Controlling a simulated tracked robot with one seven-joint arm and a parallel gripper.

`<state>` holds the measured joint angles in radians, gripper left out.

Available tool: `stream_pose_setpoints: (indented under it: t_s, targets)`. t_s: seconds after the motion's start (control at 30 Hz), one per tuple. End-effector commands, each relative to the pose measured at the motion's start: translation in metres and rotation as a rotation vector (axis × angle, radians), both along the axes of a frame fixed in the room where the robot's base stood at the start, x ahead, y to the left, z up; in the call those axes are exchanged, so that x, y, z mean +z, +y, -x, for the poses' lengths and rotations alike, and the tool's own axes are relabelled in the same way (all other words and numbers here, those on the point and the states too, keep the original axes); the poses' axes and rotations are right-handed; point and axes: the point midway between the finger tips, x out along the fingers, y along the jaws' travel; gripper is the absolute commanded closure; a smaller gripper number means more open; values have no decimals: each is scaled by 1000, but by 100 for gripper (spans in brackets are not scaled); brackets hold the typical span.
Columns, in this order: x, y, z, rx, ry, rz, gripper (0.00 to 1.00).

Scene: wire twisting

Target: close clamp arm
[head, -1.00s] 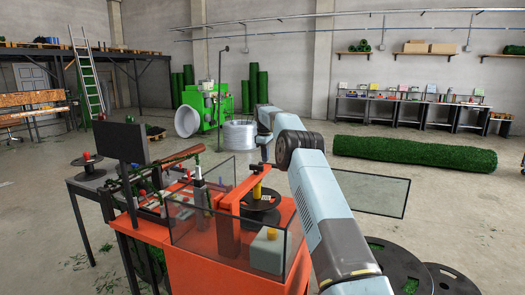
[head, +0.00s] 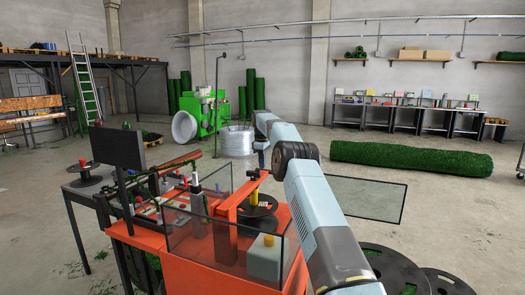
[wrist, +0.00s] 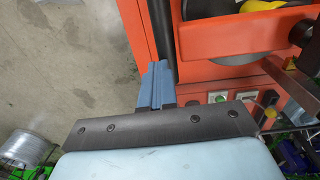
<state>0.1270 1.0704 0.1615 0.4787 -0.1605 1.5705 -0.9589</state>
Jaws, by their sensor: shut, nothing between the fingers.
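An orange clamp arm (head: 239,194) reaches over a black spool (head: 258,217) on the orange machine in the head view. A yellow and black post (head: 254,196) stands at its raised end. In the wrist view, an orange bar (wrist: 264,27) with a rounded black piece behind it fills the upper right; it seems to be the same arm. My gripper (wrist: 155,82) has blue fingers closed together with nothing between them. They are beside the machine's orange edge and a dark upright, left of the bar and apart from it.
Clear guard panels (head: 217,241) surround the orange machine top. A grey box with a yellow knob (head: 268,240) sits at its front corner. A monitor (head: 118,147) and a table stand left. A wire coil (head: 237,138) stands behind. Open floor lies right, with a green roll (head: 410,160).

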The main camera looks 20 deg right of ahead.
Motion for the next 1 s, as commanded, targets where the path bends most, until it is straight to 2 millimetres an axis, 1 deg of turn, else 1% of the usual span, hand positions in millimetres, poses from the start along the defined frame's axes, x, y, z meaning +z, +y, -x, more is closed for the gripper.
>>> stream_pose_setpoints:
  t_s: [0.03, 0.33, 0.57, 0.83, 1.0]
  targets:
    - [2, -3, 0, -3, 4, 3, 100]
    - [27, 1, -1, 0, -17, 1, 100]
    - [36, 2, 5, 1, -18, 0, 100]
    - [49, 5, 16, 3, -19, 0, 100]
    - [65, 6, 29, 3, -21, 0, 100]
